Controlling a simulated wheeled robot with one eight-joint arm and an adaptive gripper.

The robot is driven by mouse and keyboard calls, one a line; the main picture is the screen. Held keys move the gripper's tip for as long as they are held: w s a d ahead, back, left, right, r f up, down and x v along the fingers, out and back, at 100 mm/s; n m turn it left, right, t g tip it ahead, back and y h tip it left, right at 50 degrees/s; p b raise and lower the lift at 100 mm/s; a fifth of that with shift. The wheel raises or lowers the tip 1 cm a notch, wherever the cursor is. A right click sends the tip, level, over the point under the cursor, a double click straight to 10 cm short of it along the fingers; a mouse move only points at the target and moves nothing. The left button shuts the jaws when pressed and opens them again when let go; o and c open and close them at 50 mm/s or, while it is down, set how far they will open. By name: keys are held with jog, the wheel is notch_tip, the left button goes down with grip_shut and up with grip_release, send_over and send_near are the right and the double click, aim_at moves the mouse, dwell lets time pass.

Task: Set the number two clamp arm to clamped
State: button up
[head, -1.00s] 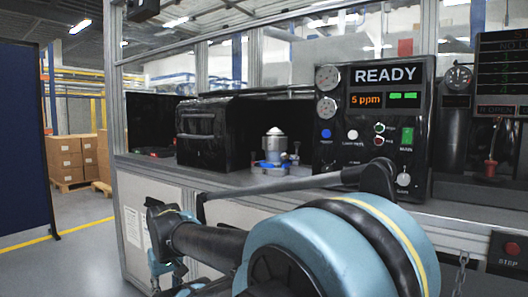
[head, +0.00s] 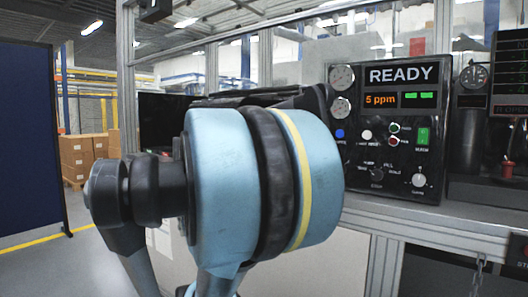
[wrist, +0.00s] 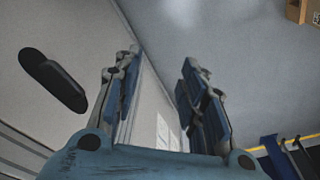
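No clamp arm can be made out in either view now. In the head view my own teal and black arm covers the middle of the bench, where a fixture would be hidden. My gripper (wrist: 160,65) shows in the wrist view with its two blue and dark fingers spread apart. Nothing is between them. It is open in front of a pale cabinet panel and the grey floor, with no clamp in sight.
The control panel (head: 385,128) reads READY and 5 ppm. The bench edge (head: 430,219) runs below it. A black handle (wrist: 54,80) sits on the pale panel in the wrist view. Cardboard boxes (head: 78,152) and a dark blue partition (head: 28,140) stand at left.

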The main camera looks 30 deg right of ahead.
jog(key=w+d+r+m, duration=0.2)
jog(key=w+d+r, duration=0.35)
jog(key=r, duration=0.25)
jog(key=w+d+r+m+g, duration=0.1)
jog(key=w+d+r+m, duration=0.1)
jog(key=w+d+r, duration=0.5)
jog(key=w+d+r+m, duration=0.1)
jog(key=d+r+m, duration=0.3)
jog(key=r, duration=0.6)
jog(key=w+d+r+m, duration=0.1)
jog(key=d+r+m, duration=0.1)
jog(key=d+r, duration=0.6)
jog(key=w+d+r+m, duration=0.15)
jog(key=d+r, duration=0.35)
jog(key=d, duration=0.8)
jog(key=shift+m+g, duration=0.35)
jog(key=shift+g, duration=0.05)
jog(key=f, duration=1.1)
jog(key=s+f, duration=0.1)
jog(key=f, duration=0.5)
jog(key=shift+a+f, duration=0.25)
jog(key=shift+f, duration=0.05)
